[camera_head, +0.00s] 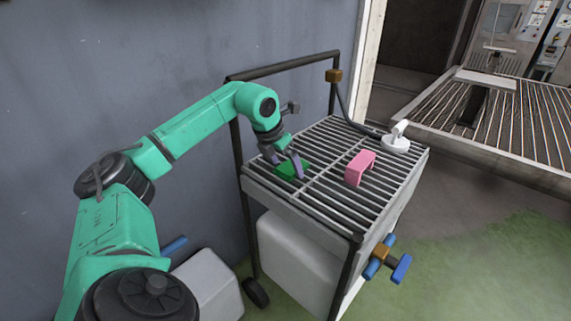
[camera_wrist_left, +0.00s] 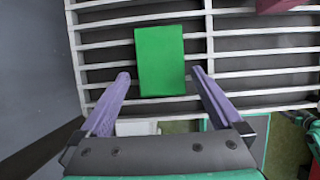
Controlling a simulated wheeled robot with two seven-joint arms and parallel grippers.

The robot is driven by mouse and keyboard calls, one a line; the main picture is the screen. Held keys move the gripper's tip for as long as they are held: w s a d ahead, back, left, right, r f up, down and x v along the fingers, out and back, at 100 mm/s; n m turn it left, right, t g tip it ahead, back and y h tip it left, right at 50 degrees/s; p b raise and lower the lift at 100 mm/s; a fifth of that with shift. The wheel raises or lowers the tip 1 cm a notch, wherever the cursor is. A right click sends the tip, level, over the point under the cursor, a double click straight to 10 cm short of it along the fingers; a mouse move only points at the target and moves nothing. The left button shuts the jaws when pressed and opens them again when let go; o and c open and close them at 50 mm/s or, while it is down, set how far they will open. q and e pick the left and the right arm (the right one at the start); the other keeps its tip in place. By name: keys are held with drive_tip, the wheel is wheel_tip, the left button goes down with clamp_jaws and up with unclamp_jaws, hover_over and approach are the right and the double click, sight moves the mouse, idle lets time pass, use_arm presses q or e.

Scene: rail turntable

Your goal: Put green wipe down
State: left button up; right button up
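The green wipe (camera_head: 294,167) lies flat on the slatted grid top of the cart (camera_head: 340,203), near its left side. In the left wrist view the wipe (camera_wrist_left: 160,60) shows as a plain green rectangle resting across the bars. My left gripper (camera_head: 288,168) is right at it. In the wrist view my left gripper's (camera_wrist_left: 160,75) purple fingers are spread, one on each side of the wipe's near end, with a gap on both sides. My right gripper is not in view.
A pink block-like piece (camera_head: 359,167) stands on the grid to the right. A white fixture (camera_head: 397,143) is at the grid's far right corner. The dark cart handle (camera_head: 290,66) rises behind. A grey wall (camera_head: 160,60) is at the left. The grid's front part is bare.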

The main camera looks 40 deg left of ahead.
use_arm(q)
drive_tip(key=shift+r, duration=0.1)
drive_tip(key=shift+s+r, duration=0.1)
drive_tip(key=shift+r, duration=0.25)
drive_tip(key=p+v, duration=0.2)
drive_tip(key=v, duration=0.9)
drive_tip(key=shift+r, duration=0.2)
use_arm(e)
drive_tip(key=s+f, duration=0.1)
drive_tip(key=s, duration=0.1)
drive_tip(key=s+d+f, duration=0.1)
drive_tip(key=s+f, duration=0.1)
use_arm(q)
drive_tip(key=shift+s+f, duration=0.1)
drive_tip(key=shift+s, duration=0.05)
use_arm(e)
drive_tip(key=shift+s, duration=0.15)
